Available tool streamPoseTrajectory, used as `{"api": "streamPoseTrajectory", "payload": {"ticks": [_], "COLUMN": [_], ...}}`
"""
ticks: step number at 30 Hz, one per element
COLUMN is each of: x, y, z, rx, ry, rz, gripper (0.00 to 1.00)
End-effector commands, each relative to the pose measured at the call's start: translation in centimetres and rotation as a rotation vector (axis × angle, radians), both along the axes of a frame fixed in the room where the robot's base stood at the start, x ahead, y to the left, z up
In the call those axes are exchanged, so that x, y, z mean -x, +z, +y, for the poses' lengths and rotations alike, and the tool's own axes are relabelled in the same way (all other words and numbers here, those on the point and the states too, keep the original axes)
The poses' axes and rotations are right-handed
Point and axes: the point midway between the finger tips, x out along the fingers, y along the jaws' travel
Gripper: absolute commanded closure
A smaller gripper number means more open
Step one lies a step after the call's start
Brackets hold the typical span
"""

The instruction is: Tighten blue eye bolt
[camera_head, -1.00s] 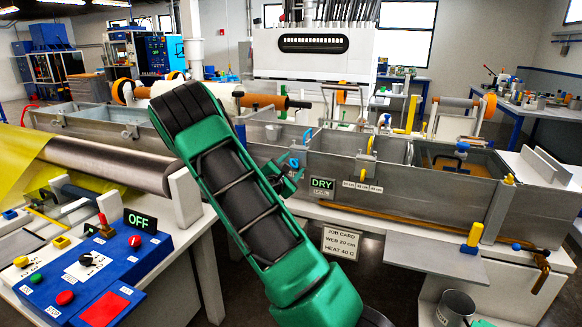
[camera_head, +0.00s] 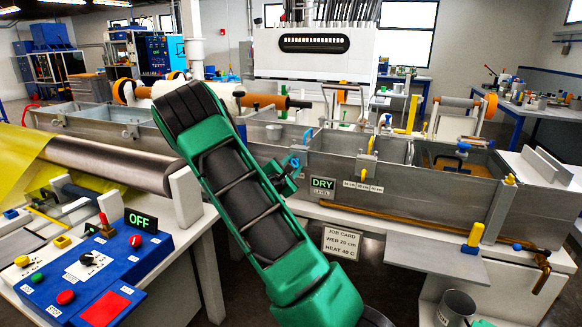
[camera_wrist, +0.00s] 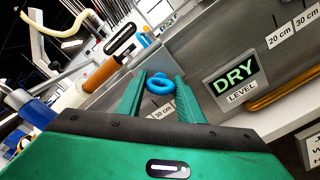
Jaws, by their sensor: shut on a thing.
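The blue eye bolt (camera_wrist: 160,84) shows in the wrist view as a ring between the tips of my two green fingers, in front of the grey tank wall. My gripper (camera_head: 290,172) is shut on it. In the head view, the eye bolt (camera_head: 296,161) is a small blue spot at the fingertips, on the near side of the tank, left of the DRY display (camera_head: 322,184). The bolt's shank and its seat are hidden by the ring and my fingers.
The long grey resin tank (camera_head: 430,200) runs across the view. A yellow-handled gate (camera_head: 371,146) stands on it, right of my gripper. A copper pipe (camera_head: 400,224) runs along its front. A blue control box (camera_head: 100,270) reading OFF stands at the left.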

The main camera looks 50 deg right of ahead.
Motion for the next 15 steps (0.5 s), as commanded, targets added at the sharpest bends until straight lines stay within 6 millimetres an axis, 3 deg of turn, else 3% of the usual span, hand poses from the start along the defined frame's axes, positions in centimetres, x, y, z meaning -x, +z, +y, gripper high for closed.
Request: {"api": "streamPoseTrajectory", "payload": {"ticks": [15], "x": [0.09], "y": [-0.02], "z": [0.03], "rx": [-0.145], "ry": [-0.002], "rz": [-0.350], "gripper": [0.89]}}
